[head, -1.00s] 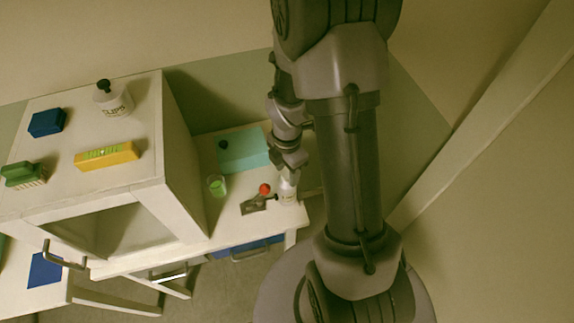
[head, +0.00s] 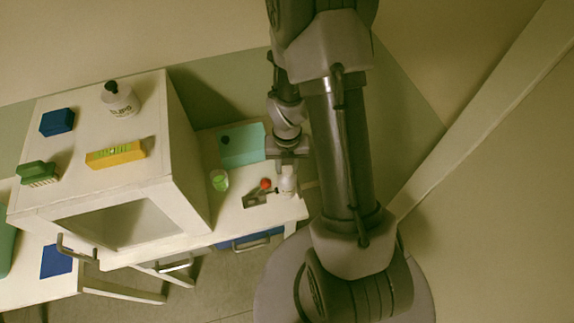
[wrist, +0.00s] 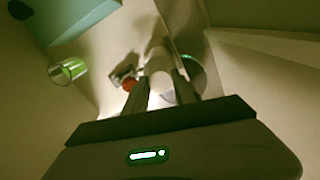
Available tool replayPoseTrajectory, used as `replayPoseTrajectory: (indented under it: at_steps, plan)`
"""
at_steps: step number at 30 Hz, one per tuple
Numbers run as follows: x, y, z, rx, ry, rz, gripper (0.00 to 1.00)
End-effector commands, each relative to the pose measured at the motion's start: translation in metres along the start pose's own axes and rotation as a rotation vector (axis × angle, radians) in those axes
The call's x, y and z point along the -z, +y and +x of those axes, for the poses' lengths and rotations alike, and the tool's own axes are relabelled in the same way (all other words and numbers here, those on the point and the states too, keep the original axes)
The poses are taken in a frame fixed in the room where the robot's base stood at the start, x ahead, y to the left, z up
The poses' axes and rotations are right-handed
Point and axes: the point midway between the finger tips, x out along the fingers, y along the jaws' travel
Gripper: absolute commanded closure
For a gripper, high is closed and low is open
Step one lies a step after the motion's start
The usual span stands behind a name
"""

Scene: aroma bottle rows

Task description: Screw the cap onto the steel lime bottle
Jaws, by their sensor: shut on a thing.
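A small pale bottle (head: 288,183) stands upright near the right end of the lower bench. Its lettering is too small to read and I cannot tell whether it is steel or the lime one. My gripper (head: 287,163) is just above it. In the wrist view, the fingers of my gripper (wrist: 160,88) are shut on this pale bottle (wrist: 157,64), one on each side. Whether a cap sits on it is hidden by the gripper. A red ball-like piece (head: 265,183) is on a dark grey fixture (head: 256,199) just left of the bottle.
A clear cup with green contents (head: 219,180) stands left of the fixture. A teal box (head: 243,147) with a black round piece (head: 225,140) is behind. A tall white cabinet (head: 190,190) bounds the left. The bench front edge is close by.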

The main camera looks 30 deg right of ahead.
Motion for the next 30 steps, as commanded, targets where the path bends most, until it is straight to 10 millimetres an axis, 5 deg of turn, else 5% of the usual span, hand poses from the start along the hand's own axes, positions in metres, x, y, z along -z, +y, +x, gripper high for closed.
replayPoseTrajectory:
  at_steps: [5,21,30]
  plan:
    - [-0.0004,0.0001,0.0008,0.0,-0.001,0.051,1.0]
    - [-0.0006,0.0001,0.0034,-0.001,-0.001,1.112,1.0]
    - [-0.0003,0.0,0.0022,-0.001,0.0,1.567,1.0]
